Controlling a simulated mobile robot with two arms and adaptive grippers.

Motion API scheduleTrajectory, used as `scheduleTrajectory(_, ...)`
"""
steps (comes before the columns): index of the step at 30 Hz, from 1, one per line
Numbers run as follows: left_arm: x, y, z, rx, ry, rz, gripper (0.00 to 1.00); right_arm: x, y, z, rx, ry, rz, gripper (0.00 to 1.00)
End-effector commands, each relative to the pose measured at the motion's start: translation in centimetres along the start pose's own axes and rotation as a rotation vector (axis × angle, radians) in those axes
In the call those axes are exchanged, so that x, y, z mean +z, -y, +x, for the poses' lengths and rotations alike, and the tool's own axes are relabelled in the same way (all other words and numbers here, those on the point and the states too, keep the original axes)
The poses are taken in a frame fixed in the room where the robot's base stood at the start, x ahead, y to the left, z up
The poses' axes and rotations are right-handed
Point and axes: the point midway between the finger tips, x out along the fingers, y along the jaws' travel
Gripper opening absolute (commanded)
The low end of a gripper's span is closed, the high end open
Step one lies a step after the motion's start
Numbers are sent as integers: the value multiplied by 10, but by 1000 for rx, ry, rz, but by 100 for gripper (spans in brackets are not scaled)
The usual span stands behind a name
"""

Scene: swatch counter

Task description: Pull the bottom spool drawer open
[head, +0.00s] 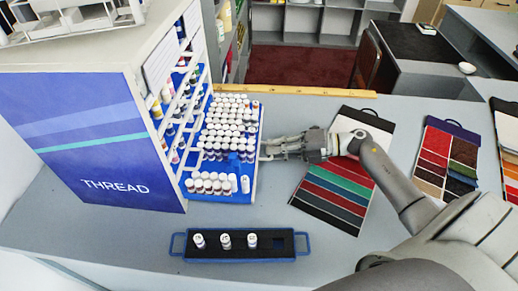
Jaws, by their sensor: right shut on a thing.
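The thread cabinet (105,145) stands on the left of the counter, with a blue side marked THREAD. A spool drawer (218,197), low on the cabinet, is pulled out to the right. It has a blue inside, a pale front edge and rows of white-topped spools, with some gaps. My right gripper (268,149) comes from the right and is shut at the middle of the drawer's front edge. The fingertips are small here, and the handle between them is mostly hidden. My left gripper is not in view.
A blue-handled tray (242,258) with three white spools lies in front of the drawer. A swatch card (330,196) lies under my right arm, and another card (448,158) lies farther right. A yellow ruler (300,91) lies along the back edge.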

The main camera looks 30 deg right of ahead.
Motion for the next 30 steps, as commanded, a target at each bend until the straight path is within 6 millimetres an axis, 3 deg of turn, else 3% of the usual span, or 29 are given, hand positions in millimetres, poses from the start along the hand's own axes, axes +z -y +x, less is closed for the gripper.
scheduleTrajectory(6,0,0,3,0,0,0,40,-2,9,-13,-9,-4,9,0)
scheduleTrajectory(17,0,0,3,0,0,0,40,-3,9,-15,-9,-5,10,0)
scheduleTrajectory(18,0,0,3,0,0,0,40,-3,9,-15,-9,-5,10,11)
scheduleTrajectory(22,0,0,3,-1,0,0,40,-2,8,-14,-7,-5,8,28)
scheduleTrajectory(30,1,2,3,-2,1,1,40,-1,6,-15,-3,-2,4,29)
